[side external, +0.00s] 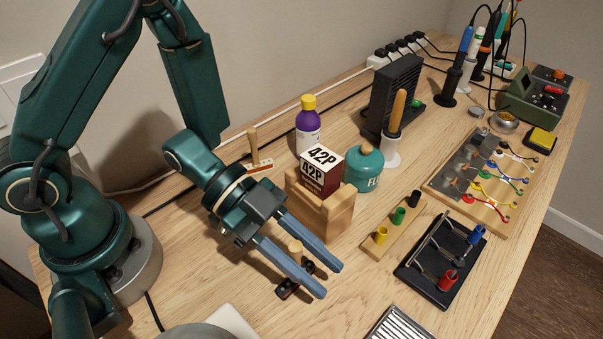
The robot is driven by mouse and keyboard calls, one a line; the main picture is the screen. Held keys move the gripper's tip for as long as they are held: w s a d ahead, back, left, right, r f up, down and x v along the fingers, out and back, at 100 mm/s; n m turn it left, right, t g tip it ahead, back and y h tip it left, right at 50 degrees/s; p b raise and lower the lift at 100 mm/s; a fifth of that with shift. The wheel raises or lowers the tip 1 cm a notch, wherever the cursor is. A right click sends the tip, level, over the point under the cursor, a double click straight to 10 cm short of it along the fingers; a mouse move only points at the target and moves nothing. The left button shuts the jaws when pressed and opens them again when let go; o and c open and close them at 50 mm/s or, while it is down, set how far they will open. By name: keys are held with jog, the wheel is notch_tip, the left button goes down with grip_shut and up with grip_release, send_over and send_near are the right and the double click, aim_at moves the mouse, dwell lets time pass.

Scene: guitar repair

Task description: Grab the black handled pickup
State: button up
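The lower finger hides part of the black body. Whether either finger touches the handle is unclear.
Another wooden-handled piece (257,157) with a reddish base stands behind my gripper. A wooden block stand (335,218) holding a 42P box (320,172) is close to the upper finger. A peg strip (398,237) and black tray (418,277) lie to the right.

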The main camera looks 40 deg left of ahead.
grip_shut()
dwell(1.2)
